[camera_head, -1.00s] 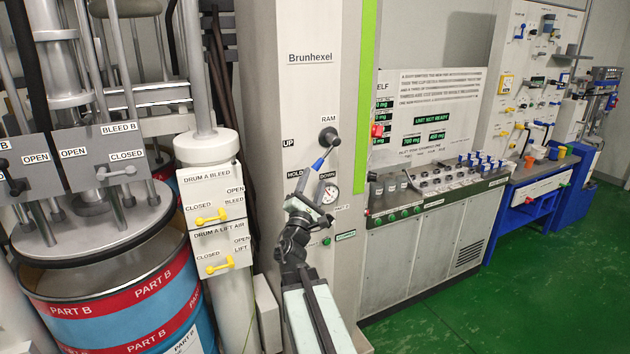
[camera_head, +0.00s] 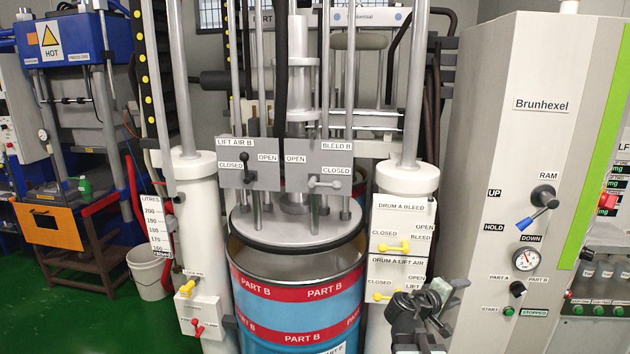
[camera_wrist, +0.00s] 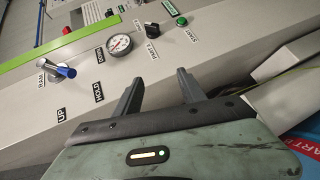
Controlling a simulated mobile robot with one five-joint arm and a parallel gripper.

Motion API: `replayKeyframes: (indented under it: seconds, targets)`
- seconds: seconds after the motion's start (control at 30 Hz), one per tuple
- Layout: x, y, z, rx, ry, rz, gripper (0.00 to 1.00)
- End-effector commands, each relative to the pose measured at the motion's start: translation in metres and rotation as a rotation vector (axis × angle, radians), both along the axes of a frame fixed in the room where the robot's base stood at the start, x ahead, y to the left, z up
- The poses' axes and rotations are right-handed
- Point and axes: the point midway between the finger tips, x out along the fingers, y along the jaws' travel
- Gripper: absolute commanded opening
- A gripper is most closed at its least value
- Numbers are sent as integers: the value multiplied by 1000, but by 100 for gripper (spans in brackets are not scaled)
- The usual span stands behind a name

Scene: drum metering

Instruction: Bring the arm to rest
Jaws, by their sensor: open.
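My gripper (camera_head: 448,298) is at the lower right in the head view, in front of the Brunhexel cabinet's left edge and close to the drum A lift air panel (camera_head: 397,278). In the wrist view my gripper (camera_wrist: 159,78) has its two dark fingers apart with nothing between them. The ram lever (camera_head: 536,211) with its blue handle stands clear of my gripper, up and to the right in the head view. It also shows in the wrist view (camera_wrist: 60,72), left of the fingers.
The Brunhexel cabinet (camera_head: 500,130) carries a gauge (camera_head: 526,260), a black selector (camera_head: 517,289) and a green start button (camera_head: 508,311). A blue and red Part B drum (camera_head: 300,300) stands under a grey plate. Green floor (camera_head: 100,310) is open at the left.

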Motion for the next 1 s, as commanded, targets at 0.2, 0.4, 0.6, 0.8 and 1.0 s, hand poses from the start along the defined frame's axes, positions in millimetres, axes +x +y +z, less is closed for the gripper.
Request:
replayKeyframes:
  seconds: [0.2,0.4,0.6,0.8,1.0]
  targets:
    - [-57,107,-131,711,137,-192,48]
    - [-111,203,-174,1156,342,-330,48]
    - [-133,227,-176,1251,431,-389,48]
    - [-132,226,-176,1250,426,-389,48]
    - [-132,226,-176,1249,425,-389,48]
